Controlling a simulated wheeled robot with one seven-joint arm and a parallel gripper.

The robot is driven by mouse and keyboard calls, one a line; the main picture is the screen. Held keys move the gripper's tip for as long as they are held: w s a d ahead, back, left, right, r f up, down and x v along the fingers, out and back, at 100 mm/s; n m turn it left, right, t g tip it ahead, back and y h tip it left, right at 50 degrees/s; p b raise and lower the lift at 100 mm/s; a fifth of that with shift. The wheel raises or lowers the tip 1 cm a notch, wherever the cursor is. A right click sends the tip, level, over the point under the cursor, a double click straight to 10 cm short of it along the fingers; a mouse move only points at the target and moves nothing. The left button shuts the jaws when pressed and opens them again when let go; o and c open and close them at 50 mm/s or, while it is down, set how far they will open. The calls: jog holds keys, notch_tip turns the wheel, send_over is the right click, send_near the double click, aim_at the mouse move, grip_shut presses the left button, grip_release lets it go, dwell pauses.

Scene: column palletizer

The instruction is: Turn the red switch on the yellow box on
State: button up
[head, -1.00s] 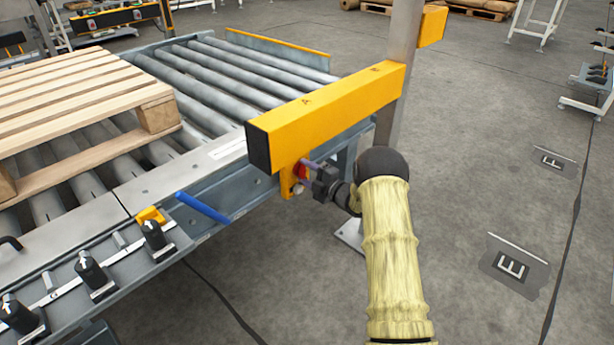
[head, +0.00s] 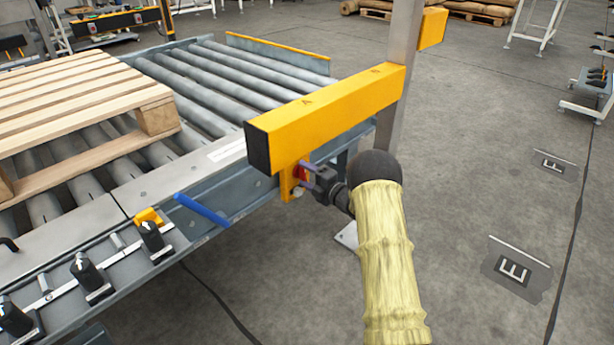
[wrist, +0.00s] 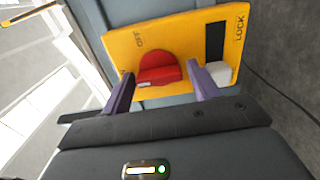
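The yellow box (wrist: 118,42) is a plate marked OFF and LOCK, with a rounded red switch (wrist: 158,70) on its face. In the head view the yellow box (head: 287,186) hangs under the end of a long yellow beam, and the red switch (head: 302,173) is partly covered by my gripper. My gripper (wrist: 159,72) has its two purple fingers apart, one on each side of the red switch. The right finger stands between the switch and a pale block (wrist: 222,74). Contact with the switch cannot be told. In the head view my gripper (head: 307,174) faces the box from the right.
The yellow beam (head: 330,112) runs just above my gripper to a grey post (head: 398,90). A roller conveyor (head: 215,75) with a wooden pallet (head: 70,110) stands at left. A blue bar (head: 202,209) and black knobs (head: 85,272) line its near edge.

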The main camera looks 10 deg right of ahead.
jog(key=shift+o, duration=0.6)
jog(key=p+v, duration=0.6)
jog(key=v, duration=1.1)
jog(key=shift+s, duration=0.15)
jog(key=shift+d+r, duration=0.1)
jog(key=shift+r, duration=0.05)
